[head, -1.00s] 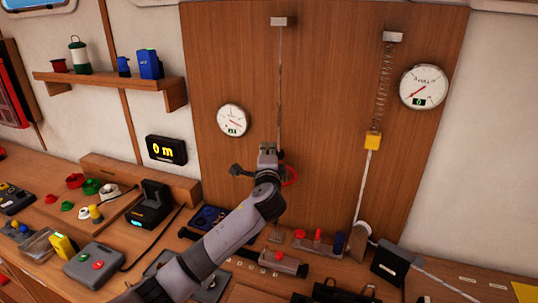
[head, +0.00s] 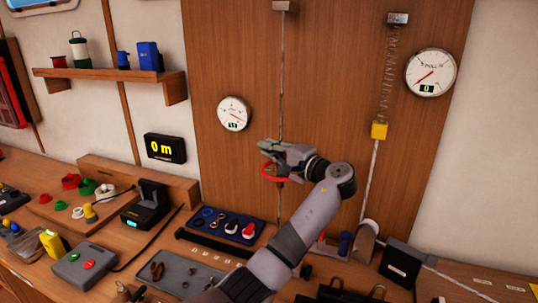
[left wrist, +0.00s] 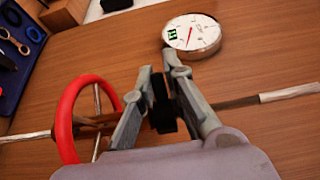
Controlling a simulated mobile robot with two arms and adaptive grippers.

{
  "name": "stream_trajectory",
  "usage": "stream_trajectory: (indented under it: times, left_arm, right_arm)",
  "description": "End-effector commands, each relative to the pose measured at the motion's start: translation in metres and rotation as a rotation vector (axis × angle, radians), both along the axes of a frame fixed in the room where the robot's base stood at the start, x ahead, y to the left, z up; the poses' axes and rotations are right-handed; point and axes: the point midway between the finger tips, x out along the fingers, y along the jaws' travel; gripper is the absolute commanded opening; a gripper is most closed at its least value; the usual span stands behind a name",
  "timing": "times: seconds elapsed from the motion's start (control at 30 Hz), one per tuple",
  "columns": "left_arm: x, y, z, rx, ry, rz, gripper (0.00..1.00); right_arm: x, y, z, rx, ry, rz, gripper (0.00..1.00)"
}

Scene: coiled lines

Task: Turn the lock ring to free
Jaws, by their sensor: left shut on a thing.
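A taut line (head: 281,80) runs down the wooden panel. On it sits a fitting with a red handwheel (head: 271,172); the wheel also shows in the left wrist view (left wrist: 66,112). A dark ring (left wrist: 162,104), apparently the lock ring, is around the copper-coloured rod beside the wheel. My left gripper (head: 270,150) reaches the fitting from the right. In the left wrist view its fingers (left wrist: 158,78) are shut on the dark ring from both sides. The fingers hide part of the ring, and any free or locked marking cannot be seen. My right gripper is not in view.
A round gauge (head: 234,114) is left of the line, close to the fingers in the left wrist view (left wrist: 192,38). A second line with a spring and yellow block (head: 379,131) hangs to the right. A blue tray (head: 210,228) and other items crowd the bench below.

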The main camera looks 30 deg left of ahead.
Motion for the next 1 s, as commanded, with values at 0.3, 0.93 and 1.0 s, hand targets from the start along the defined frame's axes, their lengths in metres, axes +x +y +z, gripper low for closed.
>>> stream_trajectory:
  times: [0.3, 0.93, 1.0]
  left_arm:
    - [-0.0012, -0.0022, -0.0083, -0.009, 0.015, 0.054, 0.0]
    - [-0.0014, -0.0012, -0.0056, -0.007, 0.009, 0.055, 0.3]
    - [-0.0013, -0.0011, -0.0046, -0.007, 0.008, 0.055, 0.3]
  right_arm:
    - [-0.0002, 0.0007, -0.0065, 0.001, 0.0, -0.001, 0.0]
    - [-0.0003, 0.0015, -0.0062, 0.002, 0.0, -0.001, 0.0]
    - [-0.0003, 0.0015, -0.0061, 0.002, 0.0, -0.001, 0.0]
